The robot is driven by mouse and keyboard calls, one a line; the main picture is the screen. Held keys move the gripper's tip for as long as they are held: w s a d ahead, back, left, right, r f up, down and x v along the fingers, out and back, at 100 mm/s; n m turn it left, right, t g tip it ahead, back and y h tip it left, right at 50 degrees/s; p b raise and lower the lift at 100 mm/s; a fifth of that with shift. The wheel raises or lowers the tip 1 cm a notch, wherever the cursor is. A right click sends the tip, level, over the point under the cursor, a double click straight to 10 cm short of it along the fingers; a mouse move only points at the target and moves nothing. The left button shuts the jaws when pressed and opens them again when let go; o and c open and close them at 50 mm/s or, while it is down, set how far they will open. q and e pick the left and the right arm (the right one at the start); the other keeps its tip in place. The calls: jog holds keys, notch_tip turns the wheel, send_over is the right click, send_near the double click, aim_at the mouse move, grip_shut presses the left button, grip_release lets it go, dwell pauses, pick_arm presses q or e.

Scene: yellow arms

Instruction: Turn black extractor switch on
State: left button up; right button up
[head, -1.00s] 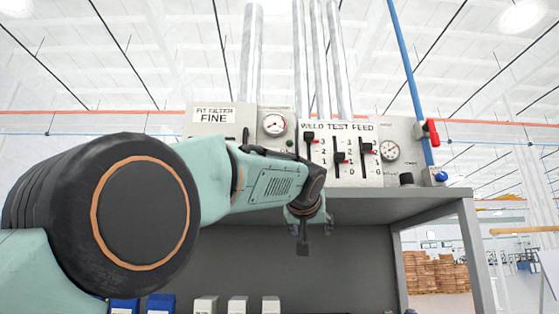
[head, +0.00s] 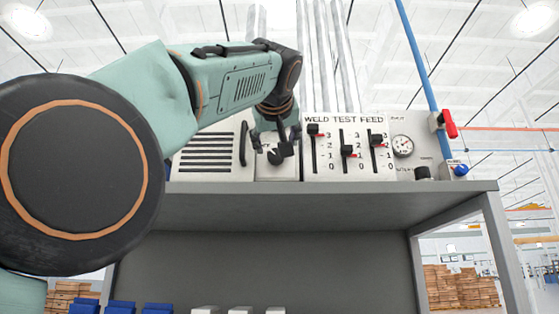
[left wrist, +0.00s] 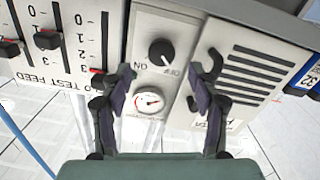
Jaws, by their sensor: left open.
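The black extractor switch (left wrist: 161,52) is a round knob on a pale panel in the left wrist view. ON and OFF labels lie beside it, and its white mark appears to point toward OFF. In the head view I cannot clearly tell it from my dark gripper parts. My left gripper (head: 277,140) is open in front of that panel. In the left wrist view my gripper fingers (left wrist: 161,85) stand apart, with the knob beyond and between them; I see no contact. My right gripper is not in view.
A round gauge (left wrist: 150,101) is beside the knob. Three black slide levers (head: 347,151) with red pointers stand to the right in the head view. A vent panel (head: 207,155) with a black handle (head: 243,143) is left. A grey shelf (head: 330,206) juts out below.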

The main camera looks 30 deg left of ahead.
aim_at(277, 154)
pick_arm(q)
jog(key=p+x, duration=0.1)
jog(key=x, duration=0.1)
jog(key=p+x, duration=0.3)
jog(key=x, duration=0.1)
jog(key=shift+w+a+r+p, duration=0.1)
jog(key=shift+w+r+p, duration=0.05)
jog(key=shift+r+p, duration=0.2)
jog(key=shift+w, duration=0.15)
jog(key=shift+s+a+r, duration=0.2)
jog(key=shift+s+a, duration=0.05)
jog(key=shift+s, duration=0.3)
jog(key=shift+w+f, duration=0.15)
jog(key=shift+w, duration=0.2)
jog(key=shift+c, duration=0.6)
jog(key=shift+w+f, duration=0.1)
jog(key=shift+w, duration=0.3)
jog(key=shift+c, duration=1.4)
jog(key=shift+s, duration=0.3)
jog(key=c, duration=0.3)
jog(key=shift+r, duration=0.2)
jog(key=c, duration=0.5)
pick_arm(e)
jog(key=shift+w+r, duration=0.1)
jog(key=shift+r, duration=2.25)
